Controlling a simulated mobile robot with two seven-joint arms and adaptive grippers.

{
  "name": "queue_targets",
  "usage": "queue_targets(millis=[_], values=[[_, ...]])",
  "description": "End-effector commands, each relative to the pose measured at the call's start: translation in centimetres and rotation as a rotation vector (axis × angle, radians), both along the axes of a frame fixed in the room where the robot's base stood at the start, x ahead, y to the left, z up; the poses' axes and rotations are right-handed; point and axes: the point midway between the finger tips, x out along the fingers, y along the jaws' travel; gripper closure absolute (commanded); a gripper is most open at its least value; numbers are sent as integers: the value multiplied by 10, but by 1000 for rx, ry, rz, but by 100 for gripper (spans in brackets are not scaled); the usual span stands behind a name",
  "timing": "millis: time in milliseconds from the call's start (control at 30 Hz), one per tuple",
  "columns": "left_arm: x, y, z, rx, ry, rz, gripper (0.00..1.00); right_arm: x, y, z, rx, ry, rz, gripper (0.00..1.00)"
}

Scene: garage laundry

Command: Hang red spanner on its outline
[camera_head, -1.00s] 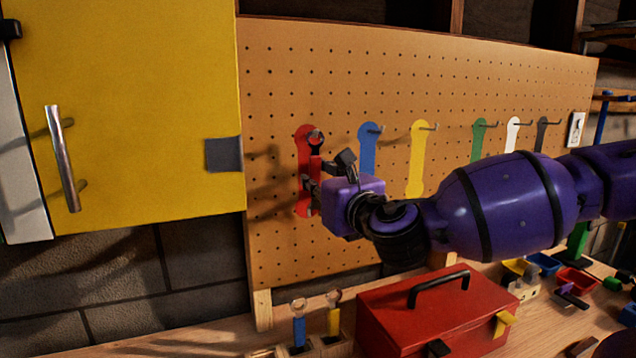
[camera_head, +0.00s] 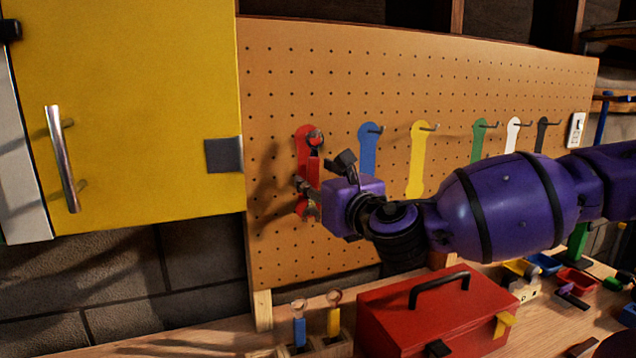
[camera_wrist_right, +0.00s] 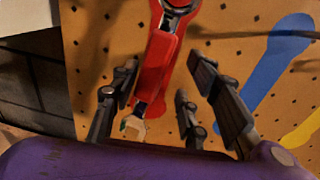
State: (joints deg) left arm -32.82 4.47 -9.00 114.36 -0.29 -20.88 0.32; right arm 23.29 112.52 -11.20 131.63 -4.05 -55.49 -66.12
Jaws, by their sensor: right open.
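The red spanner (camera_head: 313,172) hangs upright in front of its red outline (camera_head: 302,136) on the pegboard. Its ring end is at the top, at the hook, and its open end points down. In the right wrist view the red spanner (camera_wrist_right: 158,62) has its ring end cut by the top edge. My right gripper (camera_head: 324,175) is open at the lower half of the spanner. In the right wrist view, the fingers of my right gripper (camera_wrist_right: 165,108) stand apart on either side of the handle. The left gripper is not in view.
The blue outline (camera_head: 368,150) and yellow outline (camera_head: 419,160) have empty hooks to the right. A yellow cabinet (camera_head: 130,110) stands close at left. Below are a red toolbox (camera_head: 430,315) and a wooden holder with a blue-handled spanner (camera_head: 300,331) and a yellow-handled spanner (camera_head: 334,320).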

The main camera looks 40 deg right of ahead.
Motion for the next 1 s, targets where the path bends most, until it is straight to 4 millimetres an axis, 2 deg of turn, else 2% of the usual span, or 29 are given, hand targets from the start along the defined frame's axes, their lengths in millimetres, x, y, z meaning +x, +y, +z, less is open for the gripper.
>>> queue_targets(millis=[267,367,600,700,800,1000], values=[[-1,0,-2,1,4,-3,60,0,0,11,-5,-2,1,58],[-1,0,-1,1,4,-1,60,0,0,22,-8,-2,-1,58],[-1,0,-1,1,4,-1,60,0,0,70,-6,-5,0,58],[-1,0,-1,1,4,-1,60,0,0,85,-4,-4,-1,58],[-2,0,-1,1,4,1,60,0,0,94,-2,-1,-1,58],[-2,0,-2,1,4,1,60,0,0,100,0,0,-1,58]])
